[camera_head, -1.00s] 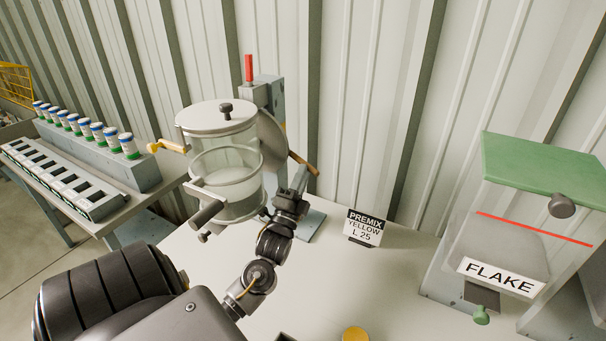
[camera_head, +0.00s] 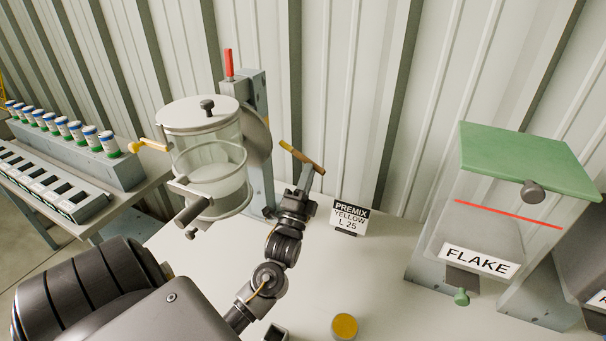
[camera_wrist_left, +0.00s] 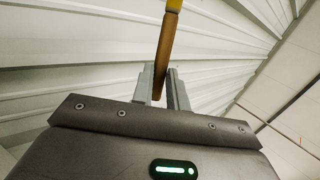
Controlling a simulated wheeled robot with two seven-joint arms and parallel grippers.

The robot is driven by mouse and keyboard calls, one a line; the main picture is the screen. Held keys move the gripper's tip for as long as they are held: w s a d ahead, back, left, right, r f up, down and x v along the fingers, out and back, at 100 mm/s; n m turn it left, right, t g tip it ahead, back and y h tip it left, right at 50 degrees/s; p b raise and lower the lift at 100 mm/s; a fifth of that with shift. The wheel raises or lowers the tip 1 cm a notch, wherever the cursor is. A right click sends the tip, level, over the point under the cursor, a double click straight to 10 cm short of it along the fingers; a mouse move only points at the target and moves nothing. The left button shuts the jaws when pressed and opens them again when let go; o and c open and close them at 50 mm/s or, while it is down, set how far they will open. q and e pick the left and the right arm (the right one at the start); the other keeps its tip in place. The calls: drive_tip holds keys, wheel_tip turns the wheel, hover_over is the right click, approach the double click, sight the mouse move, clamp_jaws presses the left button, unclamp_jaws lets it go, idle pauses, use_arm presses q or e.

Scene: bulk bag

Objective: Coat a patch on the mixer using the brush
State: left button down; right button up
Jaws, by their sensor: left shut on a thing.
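The mixer (camera_head: 207,160) is a clear drum with a white lid on a grey stand, left of centre in the head view. In the left wrist view the brush (camera_wrist_left: 167,60) rises from between the two fingers (camera_wrist_left: 162,92). The right gripper is not in view.
A yellow-topped pot (camera_head: 344,326) is near the front. A FLAKE dispenser (camera_head: 480,262) stands right. A row of jars (camera_head: 76,131) is at the left.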

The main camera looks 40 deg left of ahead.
use_arm(q)
drive_tip(key=shift+d, duration=0.1)
drive_tip(key=shift+w+d+p, duration=0.2)
drive_tip(key=shift+w+d, duration=0.05)
drive_tip(key=shift+d, duration=0.45)
drive_tip(key=shift+w+d+p, duration=0.15)
drive_tip(key=shift+w+d, duration=0.05)
drive_tip(key=shift+d, duration=0.45)
drive_tip(key=shift+r, duration=0.1)
